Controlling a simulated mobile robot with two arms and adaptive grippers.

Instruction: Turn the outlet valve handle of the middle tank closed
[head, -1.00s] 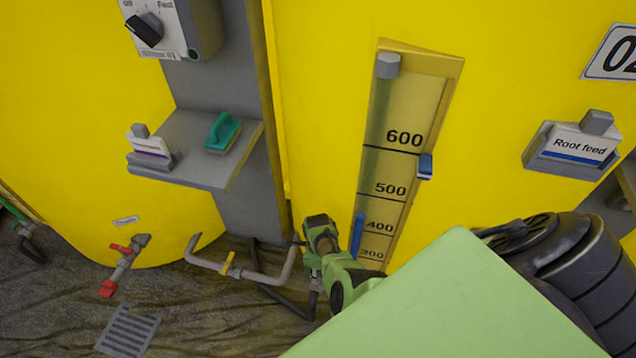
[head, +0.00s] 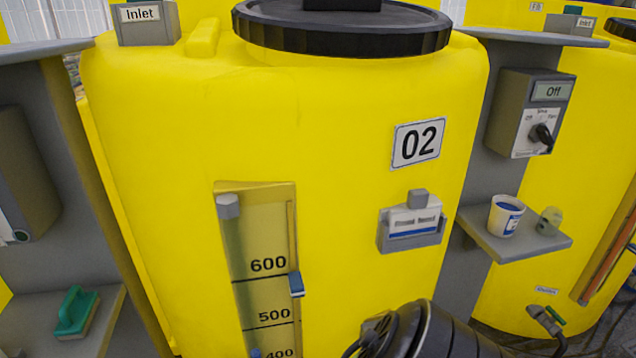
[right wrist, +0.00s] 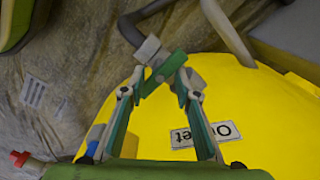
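The middle tank, yellow and marked 02 (head: 330,130), fills the middle of the head view; its outlet valve is below that view. In the right wrist view, an upside-down Outlet label (right wrist: 206,134) is on the yellow tank wall. Just beyond it, a green valve handle (right wrist: 163,72) sits at a grey fitting (right wrist: 148,50). My right gripper (right wrist: 163,76) has its fingertips on either side of this handle, very close to it or touching. I cannot tell whether they grip it. My left gripper is in neither current view.
Grey shelves flank the tank; the right shelf (head: 480,245) holds a cup (head: 505,214), the left a green brush (head: 76,312). A switch box (head: 528,115) hangs right. Grey pipe (right wrist: 228,32) runs near the valve. A red-ended part (right wrist: 20,158) shows lower left.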

